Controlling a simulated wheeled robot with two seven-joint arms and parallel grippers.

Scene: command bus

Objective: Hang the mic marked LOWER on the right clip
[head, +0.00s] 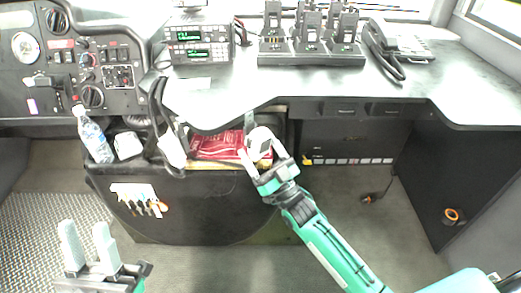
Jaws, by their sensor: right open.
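No LOWER marking is readable on anything in the head view. A pale, rounded object with a dark patch (261,143), possibly a mic, is at my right gripper (259,153), just below the desk edge. That gripper is open, with its fingers around or beside the object; I cannot tell if they touch it. A small grey piece (249,119) under the desk edge may be a clip. Another pale object (173,151) hangs among black cords at the left of the recess. My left gripper (88,240) is open and empty at the lower left, above the floor.
Two stacked radios (199,44) with green displays stand on the desk (215,95). A charger rack (311,56) with several handhelds and a phone (398,42) stand to the right. Red packets (215,145) lie in the recess, and a bottle (92,137) stands left of it.

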